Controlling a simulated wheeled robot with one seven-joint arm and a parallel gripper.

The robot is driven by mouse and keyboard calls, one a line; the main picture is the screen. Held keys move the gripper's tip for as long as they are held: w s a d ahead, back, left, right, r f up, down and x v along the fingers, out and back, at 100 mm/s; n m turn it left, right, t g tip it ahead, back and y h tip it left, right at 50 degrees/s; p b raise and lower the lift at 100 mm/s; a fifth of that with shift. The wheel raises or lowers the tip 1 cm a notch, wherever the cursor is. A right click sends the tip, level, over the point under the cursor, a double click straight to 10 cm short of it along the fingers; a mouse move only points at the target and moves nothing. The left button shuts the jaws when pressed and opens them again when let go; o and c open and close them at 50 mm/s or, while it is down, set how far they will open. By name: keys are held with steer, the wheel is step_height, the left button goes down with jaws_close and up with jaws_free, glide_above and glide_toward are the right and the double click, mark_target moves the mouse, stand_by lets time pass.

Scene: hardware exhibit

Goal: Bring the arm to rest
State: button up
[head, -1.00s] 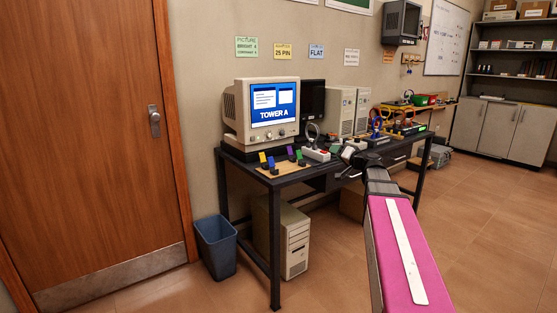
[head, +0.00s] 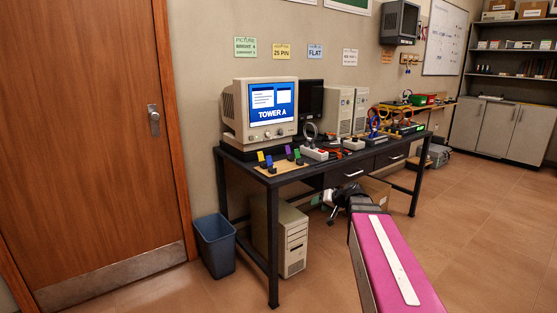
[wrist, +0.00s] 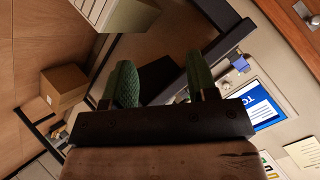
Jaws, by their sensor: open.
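My gripper (wrist: 155,84) shows in the wrist view with two green textured fingers standing apart and nothing between them. In the head view my pink arm reaches forward from the lower right, and its far end is by the front of the dark desk (head: 276,225), below the desktop's height. The gripper's fingers are hard to make out there. The wrist view is steeply tilted and shows the desk frame, part of the monitor screen and the floor.
A monitor (head: 264,110) reading TOWER A stands on the desk, with coloured plugs and cables. A beige computer tower (head: 294,245) and a cardboard box (head: 374,191) are under it. A blue bin (head: 214,245) stands by the door (head: 85,130). Floor at right is clear.

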steer(key=s+d+f+g+h, duration=0.1)
steer(key=s+f+g+h, duration=0.6)
steer(key=s+f, duration=1.1)
steer(key=shift+s+d+g+h, duration=0.3)
steer(key=shift+s+g+h, duration=0.1)
steer(key=shift+s, duration=0.4)
stand_by(2.3)
